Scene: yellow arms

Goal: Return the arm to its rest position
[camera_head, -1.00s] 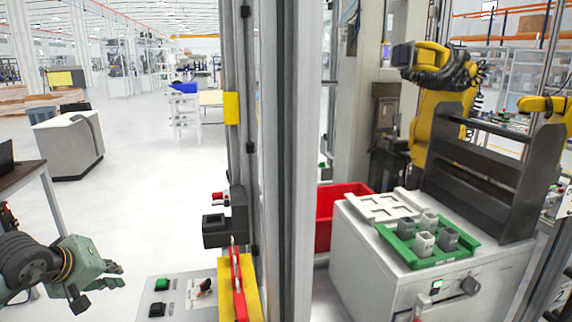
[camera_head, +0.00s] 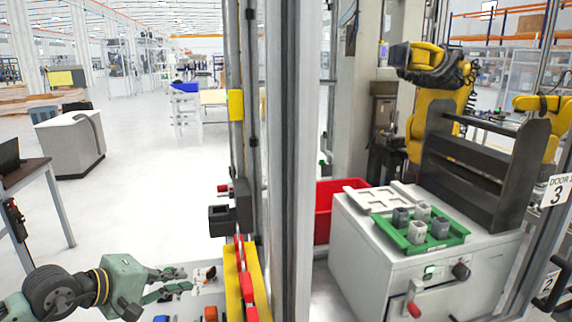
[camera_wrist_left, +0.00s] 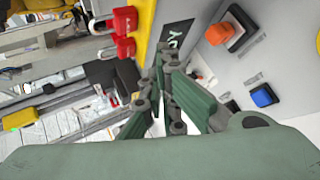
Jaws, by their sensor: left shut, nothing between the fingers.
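My left arm comes in at the lower left of the head view. Its green left gripper (camera_head: 172,283) is shut and empty, just above the near side of a grey control panel (camera_head: 205,299). In the left wrist view the gripper fingers (camera_wrist_left: 165,92) are together with nothing between them, over the panel with its orange button (camera_wrist_left: 219,33) and blue button (camera_wrist_left: 262,96). I cannot tell whether the fingertips touch the panel. My right gripper is not in view.
A yellow plate with red parts (camera_head: 244,285) and a metal door post (camera_head: 283,160) stand right of the gripper. Beyond are a white cabinet with a green tray (camera_head: 420,248), a red bin (camera_head: 324,211) and yellow robot arms (camera_head: 440,75). A table (camera_head: 30,172) stands left. The floor between is open.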

